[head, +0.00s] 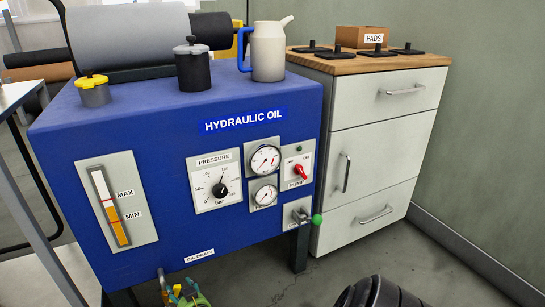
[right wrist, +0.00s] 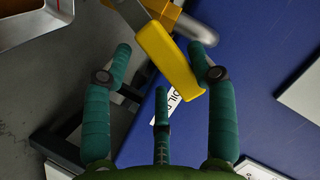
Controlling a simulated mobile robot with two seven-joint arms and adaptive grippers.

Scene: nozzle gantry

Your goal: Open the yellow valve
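The yellow valve has a flat yellow lever (right wrist: 168,62) on a metal pipe fitting, seen in the right wrist view. In the head view its pipe (head: 162,279) comes out low on the front of the blue tank (head: 262,224), below an "OIL DRAIN" label. My right gripper (right wrist: 160,58) has green fingers spread apart, with the lever between them. The lever's near end is close to the right-hand finger; I cannot tell if they touch. In the head view this gripper (head: 186,290) is at the bottom edge, partly cut off. My left gripper is not in view.
The tank front carries gauges, a red pump switch (head: 300,171) and a small green-knobbed valve (head: 317,219). A jug (head: 267,52) and two pots stand on top. A white cabinet (head: 385,130) stands at the right.

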